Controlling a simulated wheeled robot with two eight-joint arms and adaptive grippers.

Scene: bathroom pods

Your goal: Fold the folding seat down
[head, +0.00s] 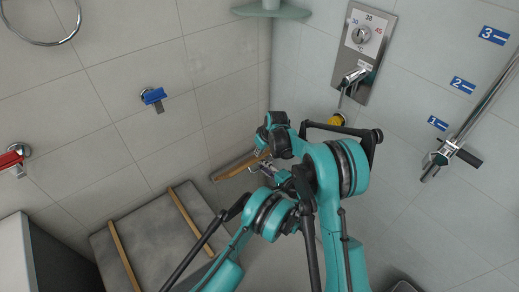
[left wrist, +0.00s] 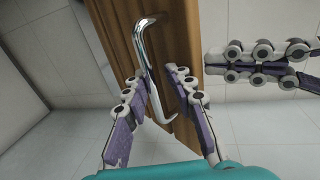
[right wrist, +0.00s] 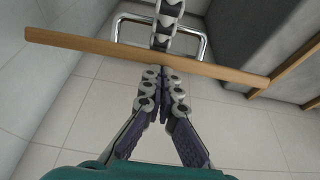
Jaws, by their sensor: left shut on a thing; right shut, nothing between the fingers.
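A narrow wooden board (head: 238,166) with a chrome handle, which looks like part of the folding seat, is low in the corner in the head view. In the left wrist view the chrome handle (left wrist: 141,45) stands out from the wooden face (left wrist: 118,22).
A grey panel with wooden strips (head: 150,235) is at lower left, beside a white box (head: 28,262). Tiled floor is free nearby.

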